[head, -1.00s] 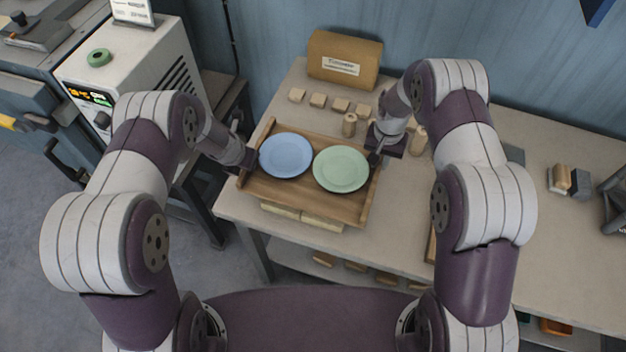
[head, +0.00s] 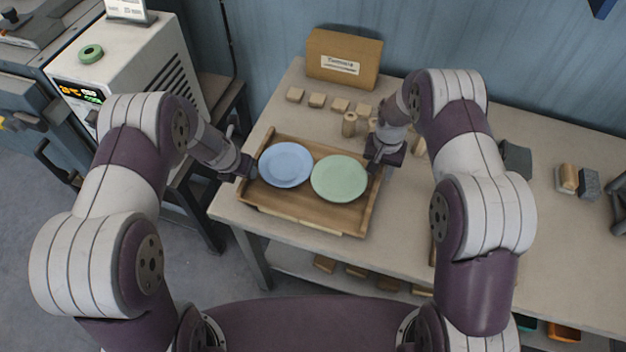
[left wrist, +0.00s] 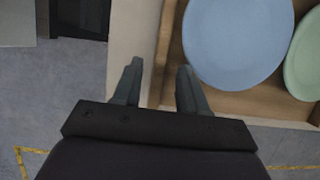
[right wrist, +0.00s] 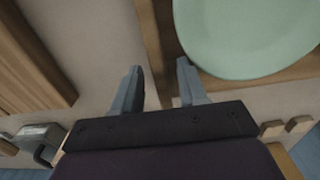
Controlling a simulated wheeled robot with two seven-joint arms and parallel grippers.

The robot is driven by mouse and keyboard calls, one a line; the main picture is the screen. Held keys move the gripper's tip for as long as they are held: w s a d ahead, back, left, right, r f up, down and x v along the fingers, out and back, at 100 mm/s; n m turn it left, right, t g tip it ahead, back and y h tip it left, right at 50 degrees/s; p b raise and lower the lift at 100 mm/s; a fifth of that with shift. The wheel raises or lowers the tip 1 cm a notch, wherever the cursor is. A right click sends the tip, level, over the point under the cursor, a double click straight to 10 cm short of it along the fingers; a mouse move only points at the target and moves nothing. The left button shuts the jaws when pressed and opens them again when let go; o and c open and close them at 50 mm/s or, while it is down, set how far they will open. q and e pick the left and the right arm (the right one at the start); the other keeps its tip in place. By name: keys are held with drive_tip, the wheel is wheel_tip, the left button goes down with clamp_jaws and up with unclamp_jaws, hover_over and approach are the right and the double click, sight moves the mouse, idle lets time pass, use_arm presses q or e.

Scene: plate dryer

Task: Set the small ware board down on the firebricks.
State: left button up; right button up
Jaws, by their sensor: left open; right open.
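The small ware board (head: 300,214) is a brown wooden tray with raised sides. It appears level near the table's front left edge. A blue plate (head: 285,165) and a green plate (head: 339,179) lie in it side by side. Pale firebricks (head: 318,228) show only as a thin strip under its front edge; the board looks seated on them. My left gripper (left wrist: 160,68) is open, its fingers either side of the board's left wall. My right gripper (right wrist: 160,68) is open, its fingers either side of the right wall. Neither visibly squeezes the wall.
A cardboard box (head: 343,61) stands at the back of the table (head: 480,250), with several small wooden blocks (head: 317,100) before it. A wooden peg (head: 349,124) stands behind the board. A white machine (head: 120,75) is at the left. The table's right part has free room.

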drive_tip(key=shift+r, duration=0.45)
use_arm(q)
drive_tip(key=v, duration=0.9)
use_arm(e)
wheel_tip(320, 180, up, 11)
use_arm(q)
drive_tip(key=shift+s+r, duration=0.15)
use_arm(e)
drive_tip(key=shift+s+r, duration=0.1)
